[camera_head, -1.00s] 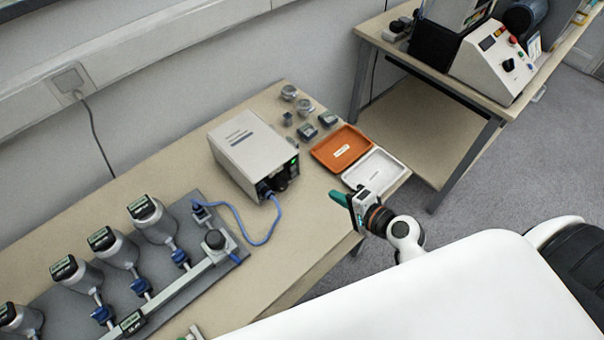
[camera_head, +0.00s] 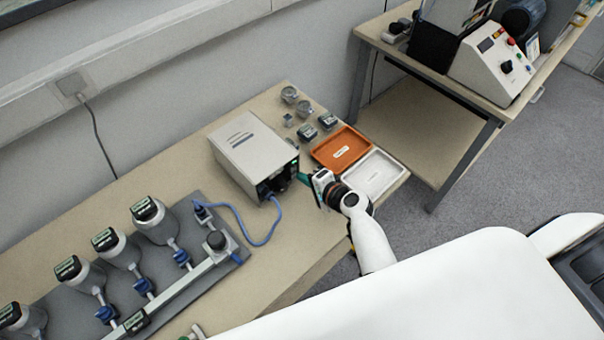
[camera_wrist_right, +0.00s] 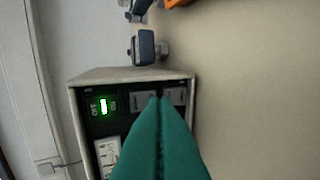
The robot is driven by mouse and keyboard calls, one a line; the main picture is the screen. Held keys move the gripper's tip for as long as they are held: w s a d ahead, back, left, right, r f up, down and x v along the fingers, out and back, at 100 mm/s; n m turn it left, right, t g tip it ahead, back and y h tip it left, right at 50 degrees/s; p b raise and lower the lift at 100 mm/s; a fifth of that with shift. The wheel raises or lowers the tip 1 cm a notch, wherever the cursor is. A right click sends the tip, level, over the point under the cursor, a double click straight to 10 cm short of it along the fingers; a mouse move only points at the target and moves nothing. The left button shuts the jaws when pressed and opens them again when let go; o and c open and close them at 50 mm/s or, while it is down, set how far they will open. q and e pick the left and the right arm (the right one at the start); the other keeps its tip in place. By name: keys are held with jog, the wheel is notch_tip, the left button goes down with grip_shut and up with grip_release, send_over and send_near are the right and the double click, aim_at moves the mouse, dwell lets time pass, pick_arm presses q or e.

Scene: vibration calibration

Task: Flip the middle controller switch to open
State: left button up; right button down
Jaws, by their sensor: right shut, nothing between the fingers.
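The controller (camera_head: 245,145) is a white box on the bench, its dark front panel facing right in the head view. In the right wrist view its panel (camera_wrist_right: 92,127) carries a lit green switch (camera_wrist_right: 103,106) at left, a grey unlit middle switch (camera_wrist_right: 143,102) and another grey one (camera_wrist_right: 175,96) at right. My right gripper (camera_head: 303,177) has its teal fingers together, tips at the panel. In the right wrist view the fingertips (camera_wrist_right: 160,100) overlap the area between the middle and right switches and hide part of the panel. I cannot tell whether they touch. My left gripper is out of view.
An orange tray (camera_head: 361,140) and a white tray (camera_head: 397,170) lie close beside my right gripper. Small metal parts (camera_head: 304,107) stand behind. A blue cable (camera_head: 270,236) runs from the controller to a grey plate (camera_head: 75,297) with several sensors.

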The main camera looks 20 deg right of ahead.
jog(key=shift+w+a+f, duration=0.1)
jog(key=shift+w+a, duration=0.15)
jog(key=shift+w, duration=0.35)
jog(key=shift+w, duration=0.15)
jog(key=shift+r+p, duration=0.75)
jog(key=shift+r, duration=0.1)
